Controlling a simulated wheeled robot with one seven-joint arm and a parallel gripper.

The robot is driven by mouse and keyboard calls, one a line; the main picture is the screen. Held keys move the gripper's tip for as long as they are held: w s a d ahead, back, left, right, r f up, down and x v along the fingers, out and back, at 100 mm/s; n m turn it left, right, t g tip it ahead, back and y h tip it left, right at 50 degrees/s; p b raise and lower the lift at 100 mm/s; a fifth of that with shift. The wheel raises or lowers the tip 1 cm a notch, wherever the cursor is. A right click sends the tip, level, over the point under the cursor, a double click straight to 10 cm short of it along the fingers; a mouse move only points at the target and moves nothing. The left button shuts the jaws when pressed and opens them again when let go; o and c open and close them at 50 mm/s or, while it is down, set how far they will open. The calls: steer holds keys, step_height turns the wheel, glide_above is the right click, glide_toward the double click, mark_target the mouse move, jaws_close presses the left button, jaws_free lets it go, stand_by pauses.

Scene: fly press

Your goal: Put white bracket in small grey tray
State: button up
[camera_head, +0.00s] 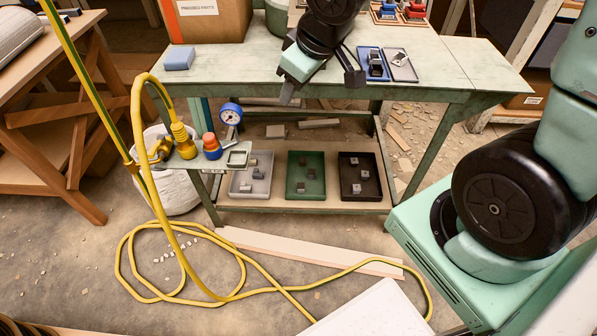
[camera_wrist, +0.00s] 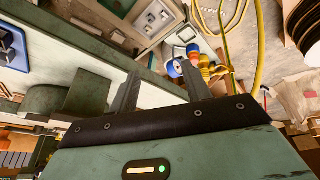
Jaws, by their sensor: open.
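My gripper (camera_head: 321,88) is open and empty, hanging at the front edge of the green table; its two spread fingers also show in the wrist view (camera_wrist: 158,85). No bracket stands out clearly as white. Small grey and pale pieces (camera_head: 357,188) lie in the trays on the lower shelf. A grey tray (camera_head: 233,189) there holds a few pieces. A smaller pale grey tray (camera_head: 247,152) sits on the side ledge by the gauge. Another small grey tray (camera_head: 408,74) lies on the tabletop beside a blue tray (camera_head: 363,55) holding dark grey pieces.
A green tray (camera_head: 305,158) and a black tray (camera_head: 345,160) stand on the lower shelf. A blue block (camera_head: 180,58) and cardboard box (camera_head: 208,22) are on the table (camera_head: 240,65). A yellow hose (camera_head: 141,130) loops beside the ledge and across the floor.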

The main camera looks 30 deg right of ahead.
steer(key=s+a+n+g, duration=0.1)
steer(key=s+a+g, duration=0.1)
steer(key=s+a, duration=0.3)
steer(key=s+a+n+g, duration=0.1)
steer(key=s+a+g, duration=0.2)
steer(key=s, duration=1.1)
steer(key=a+r, duration=0.1)
steer(key=a, duration=0.2)
steer(key=shift+s, duration=0.3)
steer(key=shift+r, duration=0.1)
step_height(320, 180, up, 12)
steer(key=p, duration=1.2)
steer(key=shift+r, duration=0.15)
